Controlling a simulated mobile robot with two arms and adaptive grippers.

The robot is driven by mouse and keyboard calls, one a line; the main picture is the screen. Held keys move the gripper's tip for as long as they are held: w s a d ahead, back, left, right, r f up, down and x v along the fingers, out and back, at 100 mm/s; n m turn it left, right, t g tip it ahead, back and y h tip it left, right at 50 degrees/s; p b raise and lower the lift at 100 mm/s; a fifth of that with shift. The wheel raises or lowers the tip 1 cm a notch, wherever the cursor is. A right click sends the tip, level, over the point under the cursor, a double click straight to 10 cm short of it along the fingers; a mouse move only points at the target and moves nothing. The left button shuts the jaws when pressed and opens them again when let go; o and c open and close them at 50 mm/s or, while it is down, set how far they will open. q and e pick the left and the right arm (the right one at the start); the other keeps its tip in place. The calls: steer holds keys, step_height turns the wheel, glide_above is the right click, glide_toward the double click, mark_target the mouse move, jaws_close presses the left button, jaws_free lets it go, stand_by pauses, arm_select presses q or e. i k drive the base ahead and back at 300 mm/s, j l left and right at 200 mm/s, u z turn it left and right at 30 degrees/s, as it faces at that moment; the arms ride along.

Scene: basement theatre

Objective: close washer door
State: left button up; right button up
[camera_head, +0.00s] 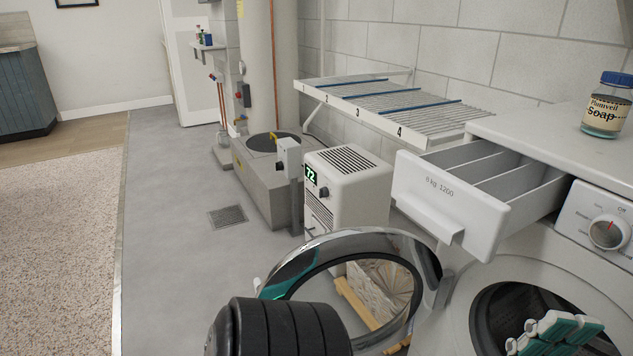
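The white washer's round door (416,258) stands swung wide open, out to the left of the washer front (452,318). It has a shiny rim and a clear window. The dark drum opening (490,312) is exposed at the bottom right. A black ribbed part of my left arm is at the bottom, in front of the door's lower left; I cannot make out the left fingers or whether they touch the rim. White and teal finger-like parts, seemingly my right gripper (548,332), show in front of the drum opening; their opening is unclear.
The washer's detergent drawer (450,195) is pulled out above the door. A soap jar (606,105) stands on the washer top. A white dehumidifier-like box (348,185) and a drying rack (390,105) are behind. Grey floor at left is clear around a drain (228,217).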

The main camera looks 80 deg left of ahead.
mark_target(433, 283)
steer(key=k+j+z, duration=0.3)
steer(key=k+j, duration=0.85)
steer(key=j+z, duration=0.2)
steer(key=j, duration=1.85)
steer(key=k, duration=0.05)
